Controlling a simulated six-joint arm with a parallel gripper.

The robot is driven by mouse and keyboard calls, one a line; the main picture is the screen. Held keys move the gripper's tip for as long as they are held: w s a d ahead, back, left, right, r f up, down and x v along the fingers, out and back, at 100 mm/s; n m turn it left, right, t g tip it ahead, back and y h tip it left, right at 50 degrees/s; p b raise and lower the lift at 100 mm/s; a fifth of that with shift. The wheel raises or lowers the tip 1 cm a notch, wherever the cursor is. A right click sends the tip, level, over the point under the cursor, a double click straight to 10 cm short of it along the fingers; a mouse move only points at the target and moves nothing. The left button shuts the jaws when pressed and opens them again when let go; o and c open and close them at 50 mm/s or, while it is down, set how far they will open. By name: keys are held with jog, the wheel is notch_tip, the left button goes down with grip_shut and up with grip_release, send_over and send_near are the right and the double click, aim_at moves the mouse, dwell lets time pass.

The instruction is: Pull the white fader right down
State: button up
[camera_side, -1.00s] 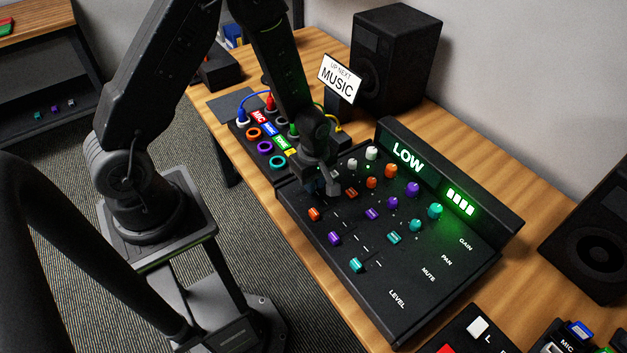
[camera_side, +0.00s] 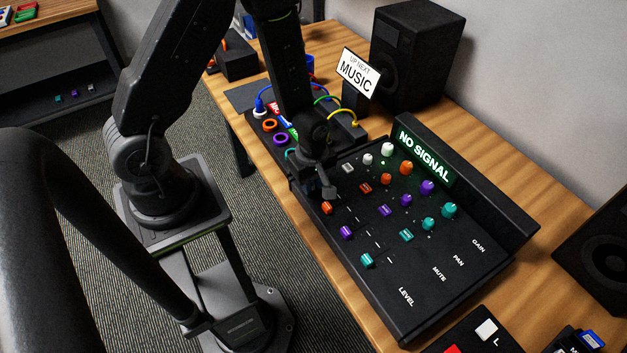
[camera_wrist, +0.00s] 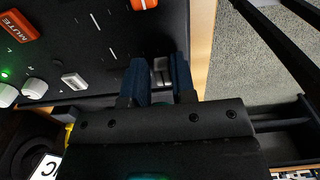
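The white fader cap (camera_wrist: 162,72) looks pale grey in shadow, near the front edge of the black mixer (camera_side: 380,285), at the low end of its channel. My gripper (camera_wrist: 160,78) has a blue finger on each side of the cap, with little or no gap showing. In the side view my gripper (camera_side: 328,190) is down at the mixer's near left corner and hides the cap. The mixer display (camera_side: 424,155) reads NO SIGNAL.
Orange (camera_side: 327,208), purple (camera_side: 346,233) and teal (camera_side: 367,261) fader caps line the front of the mixer. A white mute button (camera_side: 347,168) and white knobs (camera_side: 387,149) sit behind my gripper. A cable patch box (camera_side: 345,130) and MUSIC sign (camera_side: 358,74) stand beyond.

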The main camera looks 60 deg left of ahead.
jog(key=o, duration=0.3)
notch_tip(320, 180, up, 14)
jog(key=shift+f, duration=0.1)
dwell(0.6)
jog(key=s+r+m+t, duration=0.2)
jog(key=s+r+m, duration=0.1)
jog(key=r+m, duration=0.3)
jog(key=s+d+r+m+t, duration=0.1)
jog(key=s+r+m, duration=0.2)
jog(key=r+m, duration=0.3)
jog(key=s+d+r+m+t, duration=0.1)
jog(key=s+r+m+t, duration=0.1)
jog(key=r+m, duration=0.4)
jog(key=shift+s+d+t, duration=0.1)
jog(key=shift+s+t, duration=0.2)
jog(key=shift+s, duration=0.4)
